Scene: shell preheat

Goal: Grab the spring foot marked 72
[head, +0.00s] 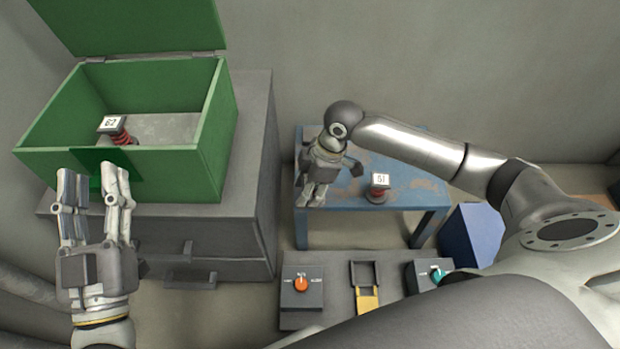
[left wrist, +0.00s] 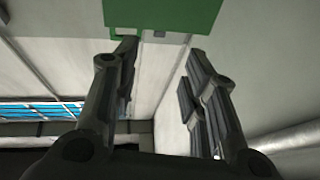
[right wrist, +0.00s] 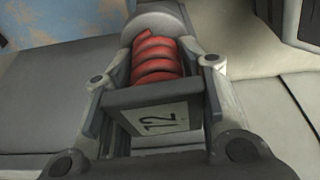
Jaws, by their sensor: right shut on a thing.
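My right gripper (head: 312,200) is over the left end of the blue table. In the right wrist view it is shut on a spring foot (right wrist: 160,62) with a red coil, a grey round end and a dark square plate. The head view hides this spring foot behind the gripper. Another spring foot (head: 379,188), label apparently 51, stands on the blue table. A third (head: 115,129), label like 62, is in the green box. My left gripper (head: 95,178) is open and empty before that box.
The green box (head: 165,163), lid raised, stands on a grey cabinet (head: 255,150). The blue table (head: 410,197) has free room on its right. In front are a panel with an orange knob (head: 301,284), a yellow-marked slot (head: 367,300) and a teal knob (head: 437,275). A blue bin (head: 470,236) stands right.

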